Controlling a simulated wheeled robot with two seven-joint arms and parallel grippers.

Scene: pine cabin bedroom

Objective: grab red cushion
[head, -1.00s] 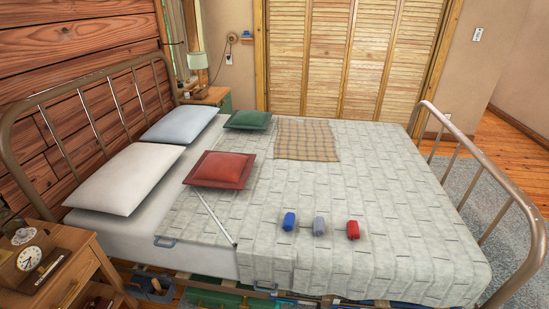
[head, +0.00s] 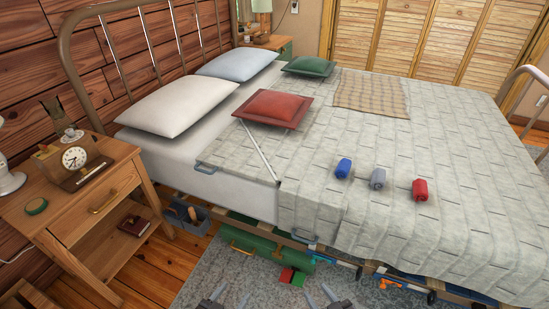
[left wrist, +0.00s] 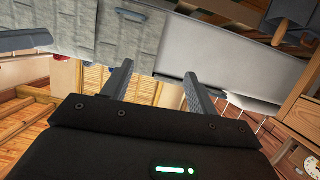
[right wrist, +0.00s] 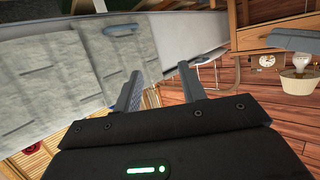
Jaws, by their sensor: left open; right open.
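The red cushion (head: 272,107) lies flat on the bed, on the light quilt to the right of the white pillow. My left gripper (head: 228,297) is at the bottom edge of the head view, low in front of the bed, open and empty. My right gripper (head: 328,294) is beside it to the right, also open and empty. Both are well apart from the cushion. In the left wrist view the open fingers (left wrist: 158,80) have nothing between them. In the right wrist view the open fingers (right wrist: 160,76) are empty too.
The bed (head: 400,170) holds a white pillow (head: 185,101), a blue pillow (head: 238,63), a green cushion (head: 308,66), a plaid blanket (head: 371,93) and small blue, grey and red rolls. A wooden nightstand (head: 100,195) with a clock stands left. A green case (head: 250,243) lies under the bed.

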